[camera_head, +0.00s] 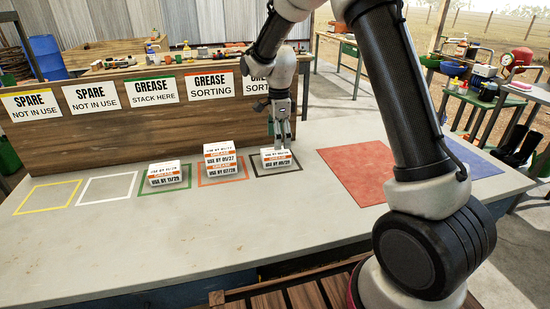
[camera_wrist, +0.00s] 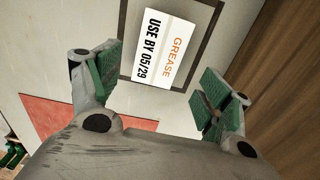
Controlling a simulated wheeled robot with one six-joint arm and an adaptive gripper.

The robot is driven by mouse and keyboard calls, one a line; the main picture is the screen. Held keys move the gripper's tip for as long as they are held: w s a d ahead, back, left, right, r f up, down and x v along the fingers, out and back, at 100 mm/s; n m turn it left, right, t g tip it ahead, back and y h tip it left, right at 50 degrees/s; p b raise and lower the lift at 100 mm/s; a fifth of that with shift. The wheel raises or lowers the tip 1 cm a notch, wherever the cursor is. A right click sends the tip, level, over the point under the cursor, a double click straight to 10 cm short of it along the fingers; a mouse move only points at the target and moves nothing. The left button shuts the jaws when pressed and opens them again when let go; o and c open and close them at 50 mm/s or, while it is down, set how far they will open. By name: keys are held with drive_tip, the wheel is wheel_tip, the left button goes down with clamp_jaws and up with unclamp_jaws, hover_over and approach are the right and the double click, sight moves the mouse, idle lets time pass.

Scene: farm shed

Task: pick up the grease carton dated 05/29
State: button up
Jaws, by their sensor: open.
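The grease carton dated 05/29 (camera_head: 275,160) sits inside the black outline on the bench. It is white with an orange band in the head view. The wrist view shows its face with GREASE and USE BY 05/29 (camera_wrist: 165,48). My gripper (camera_head: 282,142) points down right above the carton, close to its top. In the wrist view my gripper (camera_wrist: 160,80) has its green-padded fingers spread wide and nothing between the pads. The carton lies ahead of the fingers, roughly between them. Whether a fingertip touches it cannot be told.
A stack of two cartons (camera_head: 220,160) stands close left in the orange outline. Another carton (camera_head: 164,175) sits in the green outline. White (camera_head: 108,188) and yellow (camera_head: 47,197) outlines are empty. A red mat (camera_head: 357,175) lies right. A signed wooden board (camera_head: 120,125) stands behind.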

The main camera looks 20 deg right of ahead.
sight(277, 152)
drive_tip(key=f, duration=0.6)
drive_tip(key=shift+s+a, duration=0.15)
drive_tip(key=shift+a, duration=0.1)
drive_tip(key=c, duration=1.2)
